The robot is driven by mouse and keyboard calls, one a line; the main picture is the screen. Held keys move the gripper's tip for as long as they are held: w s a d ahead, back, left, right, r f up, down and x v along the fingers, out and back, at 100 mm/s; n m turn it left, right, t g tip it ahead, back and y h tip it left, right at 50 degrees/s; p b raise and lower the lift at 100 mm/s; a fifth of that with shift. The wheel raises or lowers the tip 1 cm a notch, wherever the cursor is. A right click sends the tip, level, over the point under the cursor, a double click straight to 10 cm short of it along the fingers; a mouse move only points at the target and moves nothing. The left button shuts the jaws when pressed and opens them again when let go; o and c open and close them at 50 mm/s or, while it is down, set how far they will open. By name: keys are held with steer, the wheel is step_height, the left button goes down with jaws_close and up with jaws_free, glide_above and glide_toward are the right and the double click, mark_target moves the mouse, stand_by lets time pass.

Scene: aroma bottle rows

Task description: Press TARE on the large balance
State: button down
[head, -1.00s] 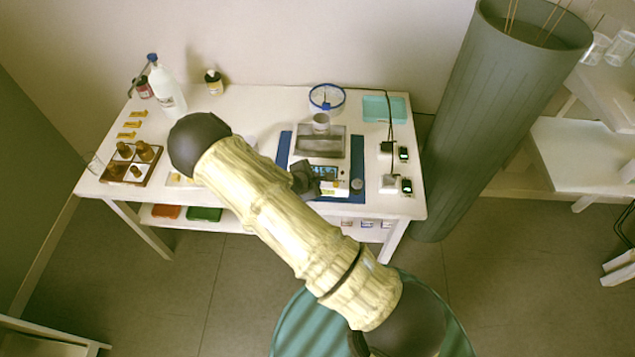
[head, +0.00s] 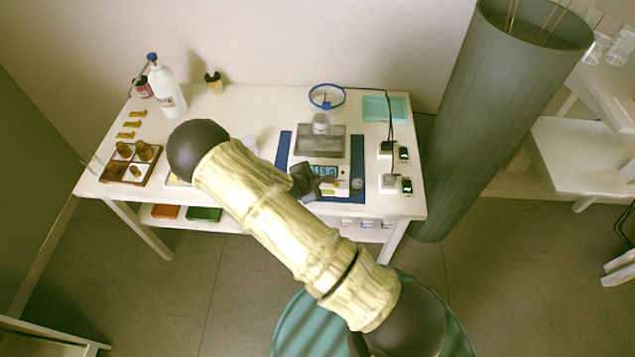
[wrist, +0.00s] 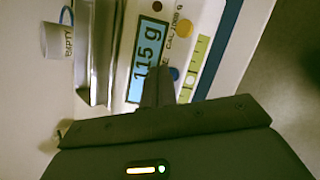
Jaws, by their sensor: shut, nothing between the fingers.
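The large balance (head: 320,143) stands on a blue mat on the white table, with a grey metal pan and a pale cup (head: 321,123) on it. In the wrist view the cup (wrist: 57,40) has a label that seems to read EMPTY. The display (wrist: 147,58) reads 115 g. A yellow button (wrist: 184,28) sits near lettering like CAL 1000 g. A blue button (wrist: 173,74) lies right by my fingertips, its label partly hidden. My gripper (wrist: 160,72) is shut and empty over the front panel; contact cannot be told. It also shows in the head view (head: 322,184).
Two small devices with lit displays (head: 404,153) (head: 407,186) and cables stand right of the mat. A blue-rimmed bowl (head: 327,97) and teal tray (head: 384,109) are behind. A white bottle (head: 167,92) and a rack of brown bottles (head: 128,172) stand left.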

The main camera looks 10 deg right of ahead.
steer(key=shift+f, duration=0.25)
steer(key=shift+r, duration=0.1)
stand_by(0.5)
steer(key=shift+r+p, duration=0.65)
steer(key=shift+r, duration=0.05)
step_height(320, 180, up, 5)
steer(key=p, duration=0.4)
stand_by(0.9)
